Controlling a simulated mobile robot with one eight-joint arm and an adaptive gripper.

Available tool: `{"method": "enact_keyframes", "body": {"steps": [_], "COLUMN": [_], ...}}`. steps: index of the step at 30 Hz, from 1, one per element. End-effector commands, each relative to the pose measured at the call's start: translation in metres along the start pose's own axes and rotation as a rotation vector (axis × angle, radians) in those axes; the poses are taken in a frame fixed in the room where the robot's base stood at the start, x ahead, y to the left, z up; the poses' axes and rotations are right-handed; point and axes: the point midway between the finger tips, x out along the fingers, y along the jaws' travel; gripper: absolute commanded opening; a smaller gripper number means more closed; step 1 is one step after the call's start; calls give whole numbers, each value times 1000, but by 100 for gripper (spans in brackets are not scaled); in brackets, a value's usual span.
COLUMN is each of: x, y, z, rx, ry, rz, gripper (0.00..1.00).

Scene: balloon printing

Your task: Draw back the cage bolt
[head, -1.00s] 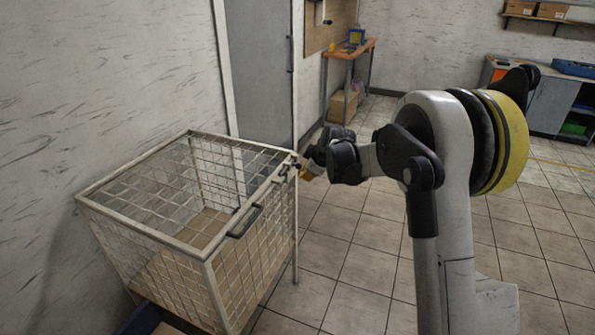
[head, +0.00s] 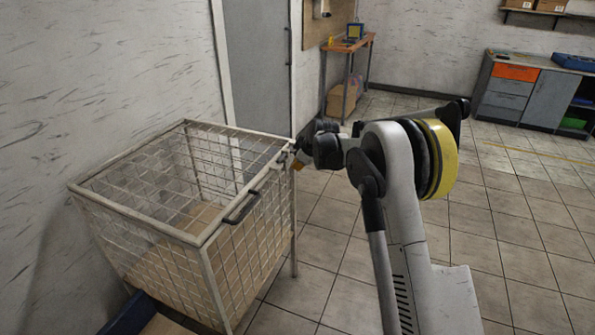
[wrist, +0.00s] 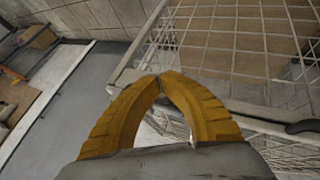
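The wire cage (head: 203,240) stands at the left in the head view, with a pale metal frame and mesh sides and lid. A dark handle (head: 241,208) sits on its front top rim. My gripper (head: 299,164) is at the cage's far right top corner. In the wrist view its two orange fingers (wrist: 160,77) curve together and their tips meet beside the cage's corner frame (wrist: 128,76). I see nothing clearly between the tips. The bolt is too small or hidden to make out at that corner.
A grey door (head: 257,70) and the wall are behind the cage. A small table (head: 352,43) stands at the back, and a grey cabinet (head: 505,92) at the back right. A blue-edged box (head: 130,315) lies at the cage's foot. The tiled floor on the right is clear.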

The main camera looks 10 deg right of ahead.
Motion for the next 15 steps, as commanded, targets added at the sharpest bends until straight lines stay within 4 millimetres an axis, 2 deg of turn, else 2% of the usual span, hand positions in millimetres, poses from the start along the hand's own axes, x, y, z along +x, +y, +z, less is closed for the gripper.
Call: {"method": "enact_keyframes", "body": {"steps": [6,15], "x": [5,4], "y": [13,14], "z": [-1,-2], "rx": [0,-1], "ry": [0,1], "rz": [-1,0], "gripper": [0,0]}}
